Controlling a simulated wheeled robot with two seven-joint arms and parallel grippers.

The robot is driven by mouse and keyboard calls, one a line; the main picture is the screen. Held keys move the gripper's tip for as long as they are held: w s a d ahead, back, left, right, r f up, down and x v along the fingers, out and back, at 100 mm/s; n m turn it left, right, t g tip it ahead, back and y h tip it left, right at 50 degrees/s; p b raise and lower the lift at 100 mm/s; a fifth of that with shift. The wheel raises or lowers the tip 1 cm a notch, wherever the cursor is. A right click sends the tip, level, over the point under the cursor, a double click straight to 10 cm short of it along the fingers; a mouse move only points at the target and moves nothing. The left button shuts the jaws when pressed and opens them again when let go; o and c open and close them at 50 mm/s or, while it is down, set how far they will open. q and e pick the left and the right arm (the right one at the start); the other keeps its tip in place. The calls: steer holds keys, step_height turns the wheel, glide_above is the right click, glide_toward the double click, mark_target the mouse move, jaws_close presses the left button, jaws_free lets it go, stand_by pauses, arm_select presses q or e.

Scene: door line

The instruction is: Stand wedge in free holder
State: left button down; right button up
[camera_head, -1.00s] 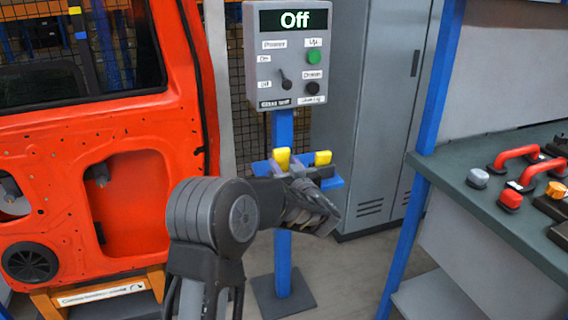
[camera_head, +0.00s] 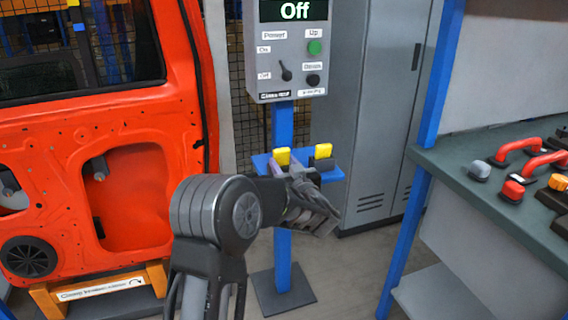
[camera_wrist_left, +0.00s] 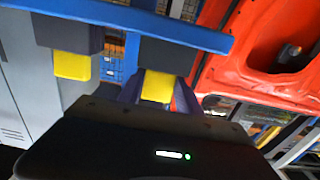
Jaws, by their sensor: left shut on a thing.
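One yellow wedge (camera_head: 282,157) stands at the left dark holder of the blue bracket (camera_head: 261,163) in the head view. My left gripper (camera_wrist_left: 158,92) is shut on this wedge; its fingers sit on both sides of it in the left wrist view, which is turned over. The dark holder block (camera_wrist_left: 168,56) is right by the wedge. I cannot tell whether the wedge is fully seated. A second yellow wedge (camera_head: 323,151) stands in the right dark holder (camera_head: 322,164). My gripper hides part of the bracket. My right gripper is not in view.
A grey control box (camera_head: 290,50) reading "Off" is on the post above the bracket. A red-orange car door (camera_head: 130,125) stands left. A dark-topped table (camera_head: 465,205) with red handles (camera_head: 517,147) is at the right. A grey cabinet (camera_head: 375,110) stands behind.

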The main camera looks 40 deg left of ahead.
arm_select(q)
steer(key=shift+f, duration=0.15)
steer(key=c, duration=0.7)
jaws_free()
steer(key=shift+c, duration=0.2)
steer(key=v, duration=0.8)
steer(key=shift+p, duration=0.3)
